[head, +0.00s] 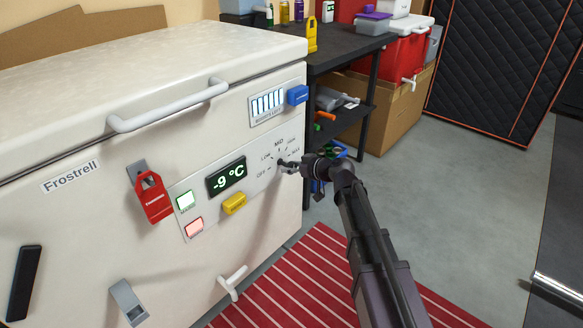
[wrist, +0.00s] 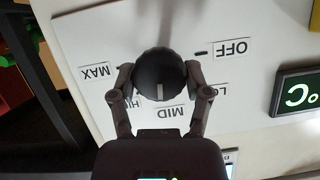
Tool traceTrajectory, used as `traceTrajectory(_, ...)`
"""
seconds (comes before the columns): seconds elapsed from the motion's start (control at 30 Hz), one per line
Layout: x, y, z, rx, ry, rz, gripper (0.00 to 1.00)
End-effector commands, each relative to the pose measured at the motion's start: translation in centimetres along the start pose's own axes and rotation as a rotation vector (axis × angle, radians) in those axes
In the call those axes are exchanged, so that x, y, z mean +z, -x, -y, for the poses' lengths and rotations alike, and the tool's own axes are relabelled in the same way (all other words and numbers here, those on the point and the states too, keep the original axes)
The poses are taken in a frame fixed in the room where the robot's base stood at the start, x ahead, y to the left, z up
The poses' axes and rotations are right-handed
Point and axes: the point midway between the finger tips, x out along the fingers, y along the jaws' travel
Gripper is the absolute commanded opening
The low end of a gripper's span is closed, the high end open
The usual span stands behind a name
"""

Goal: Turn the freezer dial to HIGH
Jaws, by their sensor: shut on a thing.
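The freezer (head: 75,235) is a white chest with a control panel on its front. Its dark round dial (wrist: 160,72) sits at the middle of a plate marked OFF, LOW, MID, HIGH and MAX, which appears upside down in the wrist view. The dial's pale pointer line points down in that view, close to the MID label (wrist: 171,113). The HIGH label is partly hidden by a finger. My gripper (head: 288,167) is shut on the dial, one finger on each side. In the head view the gripper hides most of the dial.
The display (head: 227,177) reads -9 °C. A dark shelf table (head: 350,50) stands right of the freezer. A red striped mat (head: 300,275) lies on the floor.

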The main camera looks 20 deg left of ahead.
Motion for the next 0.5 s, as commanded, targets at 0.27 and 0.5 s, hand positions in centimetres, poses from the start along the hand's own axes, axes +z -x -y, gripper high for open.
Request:
traceTrajectory(0.27, 0.01, -0.24, -0.13, -0.058, -0.133, -0.001, 0.15)
traceTrajectory(0.5, 0.08, -0.34, -0.16, -0.132, -0.306, 0.0, 0.15)
